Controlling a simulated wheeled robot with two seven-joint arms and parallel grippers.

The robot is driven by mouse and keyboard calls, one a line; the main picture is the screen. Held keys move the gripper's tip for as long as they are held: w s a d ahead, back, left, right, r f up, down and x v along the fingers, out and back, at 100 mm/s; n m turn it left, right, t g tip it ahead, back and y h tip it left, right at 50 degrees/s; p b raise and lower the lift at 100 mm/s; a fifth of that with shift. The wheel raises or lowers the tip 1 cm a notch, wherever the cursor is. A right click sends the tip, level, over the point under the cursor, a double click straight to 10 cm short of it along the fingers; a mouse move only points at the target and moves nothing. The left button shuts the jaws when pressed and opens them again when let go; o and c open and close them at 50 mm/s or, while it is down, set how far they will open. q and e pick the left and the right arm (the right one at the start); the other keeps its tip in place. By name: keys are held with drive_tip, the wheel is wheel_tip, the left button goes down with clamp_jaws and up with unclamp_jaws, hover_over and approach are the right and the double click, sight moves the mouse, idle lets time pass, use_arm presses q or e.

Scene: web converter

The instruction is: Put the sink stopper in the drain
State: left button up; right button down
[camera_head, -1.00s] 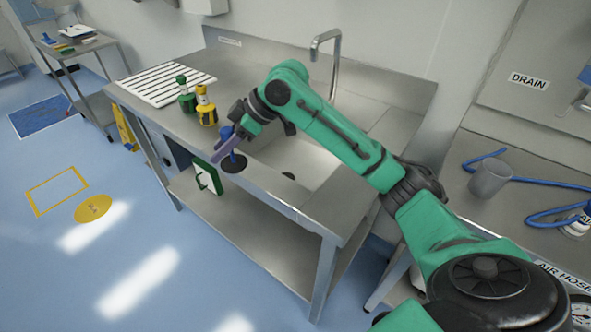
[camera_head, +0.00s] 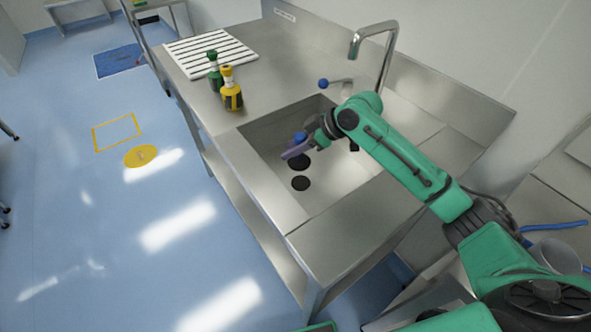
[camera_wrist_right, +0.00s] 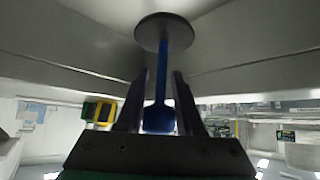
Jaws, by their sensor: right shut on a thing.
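The sink stopper is a dark disc (camera_head: 299,162) on a blue stem; the disc also shows in the right wrist view (camera_wrist_right: 165,33), with its blue stem (camera_wrist_right: 160,85) between the fingers. My right gripper (camera_head: 297,148) is shut on the stem and holds the stopper over the sink basin (camera_head: 335,180). The disc hangs below the fingers. The drain (camera_head: 301,183) is a dark round spot on the basin floor. It appears just below the disc in the head view, and the height between them is hard to tell. My left gripper is not in view.
A tall faucet (camera_head: 387,60) and a blue-knobbed lever (camera_head: 323,83) stand behind the basin. A green bottle (camera_head: 214,72) and a yellow bottle (camera_head: 231,92) stand on the counter to the left, near a white slatted rack (camera_head: 210,52). The basin walls surround the gripper.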

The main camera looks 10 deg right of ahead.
sight(310, 163)
drive_tip(key=f, duration=0.9)
drive_tip(key=shift+w+d+f, duration=0.1)
drive_tip(key=shift+d+f, duration=0.1)
drive_tip(key=c, duration=0.5)
unclamp_jaws()
drive_tip(key=shift+c, duration=0.2)
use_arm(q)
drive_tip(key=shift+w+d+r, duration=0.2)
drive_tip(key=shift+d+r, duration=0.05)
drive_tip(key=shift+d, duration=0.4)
use_arm(e)
drive_tip(key=shift+d+r+p, duration=0.15)
drive_tip(key=shift+r+p, duration=0.15)
drive_tip(key=shift+p, duration=0.15)
drive_tip(key=p+v, duration=0.8)
drive_tip(key=v, duration=0.3)
drive_tip(key=shift+r+p, duration=0.15)
drive_tip(key=shift+p, duration=0.25)
drive_tip(key=shift+s+d, duration=0.2)
drive_tip(key=shift+s, duration=0.05)
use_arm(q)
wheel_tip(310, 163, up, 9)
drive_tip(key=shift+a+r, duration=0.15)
